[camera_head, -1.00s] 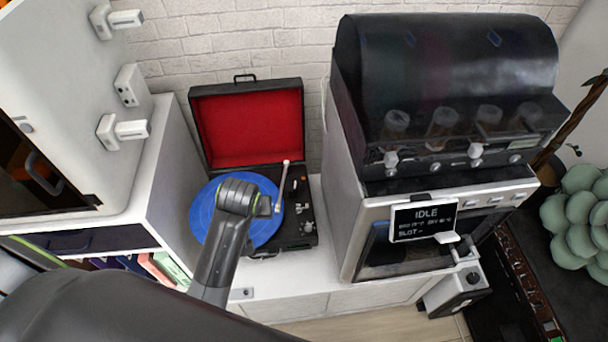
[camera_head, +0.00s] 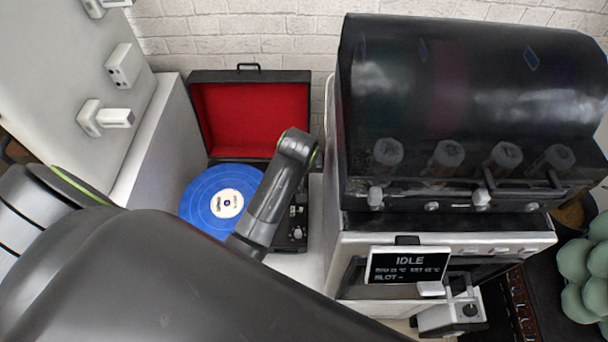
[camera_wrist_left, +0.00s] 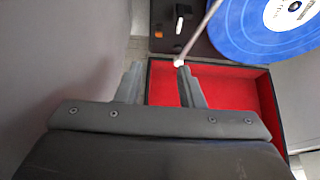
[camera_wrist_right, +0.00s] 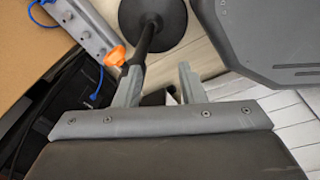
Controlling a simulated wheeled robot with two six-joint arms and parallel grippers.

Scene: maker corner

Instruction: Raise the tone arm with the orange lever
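The record player's blue record (camera_head: 200,200) and red-lined open lid (camera_head: 250,125) show in the head view, where my left arm covers the tone arm area. In the left wrist view the tone arm (camera_wrist_left: 201,32) is a thin pale rod with a white end, left of the blue record (camera_wrist_left: 245,35). A small orange lever (camera_wrist_left: 159,33) sits on the black deck beside a white control. My left gripper (camera_wrist_left: 158,68) is open and empty, its fingertips below the lever in that picture. My right gripper (camera_wrist_right: 160,68) is open and empty, away from the player; the head view shows neither gripper.
A large black-hooded machine (camera_head: 470,110) with an "IDLE" screen (camera_head: 408,264) stands close to the player's right. A white cabinet wall (camera_head: 155,150) is on its left. In the right wrist view an orange object (camera_wrist_right: 116,56), a round black base (camera_wrist_right: 165,20) and a power strip (camera_wrist_right: 82,25) are near.

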